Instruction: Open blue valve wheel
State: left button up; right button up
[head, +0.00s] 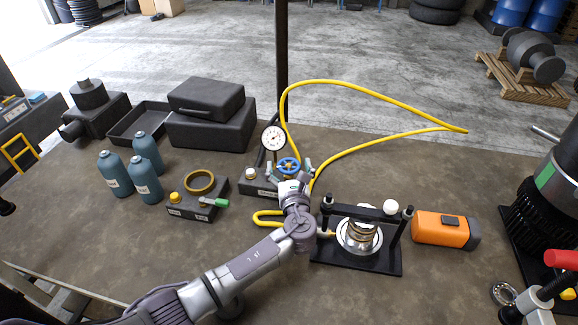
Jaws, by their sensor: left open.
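The blue valve wheel (288,166) sits on a dark block (251,181) near the table's middle, beside a round white dial gauge (273,138). My left arm reaches in from the bottom left. My left gripper (289,169) is at the wheel with its fingers spread apart, one on each side of it. Whether the fingers touch the wheel's rim is too small to tell. The gripper's body hides the near part of the block below the wheel. My right gripper is not in view.
A yellow hose (372,90) loops behind and right of the wheel. A dark post (282,60) stands behind it. A black press fixture (385,260) and an orange case (445,230) lie to the right. Teal bottles (115,178) and dark cases (210,133) stand left.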

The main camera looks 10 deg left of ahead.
aim_at(289, 165)
pick_arm(q)
notch_tip(289, 165, up, 10)
dwell(0.6)
jog(key=shift+f, duration=0.1)
